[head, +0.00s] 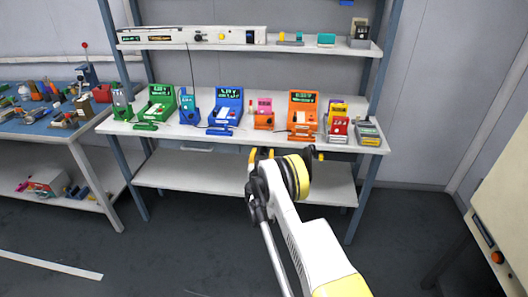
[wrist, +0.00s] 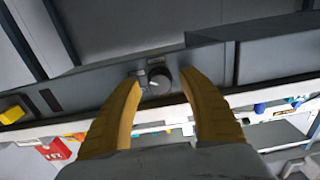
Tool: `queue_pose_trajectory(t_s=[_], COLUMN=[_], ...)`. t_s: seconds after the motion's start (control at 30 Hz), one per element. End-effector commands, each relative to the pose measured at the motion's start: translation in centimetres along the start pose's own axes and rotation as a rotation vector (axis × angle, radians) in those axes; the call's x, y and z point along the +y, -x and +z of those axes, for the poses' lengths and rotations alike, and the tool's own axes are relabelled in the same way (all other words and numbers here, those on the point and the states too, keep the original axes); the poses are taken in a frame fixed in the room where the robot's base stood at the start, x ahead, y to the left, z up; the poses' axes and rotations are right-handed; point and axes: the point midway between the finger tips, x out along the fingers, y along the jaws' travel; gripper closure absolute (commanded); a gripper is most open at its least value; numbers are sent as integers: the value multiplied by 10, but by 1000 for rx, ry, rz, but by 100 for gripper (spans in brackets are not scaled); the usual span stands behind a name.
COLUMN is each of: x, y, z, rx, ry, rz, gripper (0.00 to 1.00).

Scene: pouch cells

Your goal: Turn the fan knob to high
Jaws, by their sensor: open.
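In the wrist view a dark round knob (wrist: 160,79) with a light mark on its face sits on a long grey panel (wrist: 95,90). My gripper (wrist: 160,84) is open, with its two curved yellow fingers on either side of the knob. Gaps show between knob and fingers, and I cannot see contact. The knob's printed settings are not readable. In the head view my gripper (head: 285,155) is at the front edge of the workbench (head: 222,139), and my arm and gripper hide the knob there.
Several coloured devices, including a blue one (head: 227,106) and an orange one (head: 302,110), stand on the bench top. A lower shelf (head: 200,174) lies beneath it. A cluttered blue-topped table (head: 30,124) stands left. Open floor lies in front.

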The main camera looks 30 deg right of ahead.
Motion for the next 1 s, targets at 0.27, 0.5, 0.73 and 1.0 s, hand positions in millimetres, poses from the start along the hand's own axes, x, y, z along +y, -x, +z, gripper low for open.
queue_pose_trajectory(t_s=[0.27,0.5,0.73,1.0], x=[0,0,0,1], y=[0,0,0,0], z=[0,0,0,0], rx=[0,0,0,0], ry=[0,-8,-92,-278], rz=[0,0,0,0], gripper=[97,100,100,100])
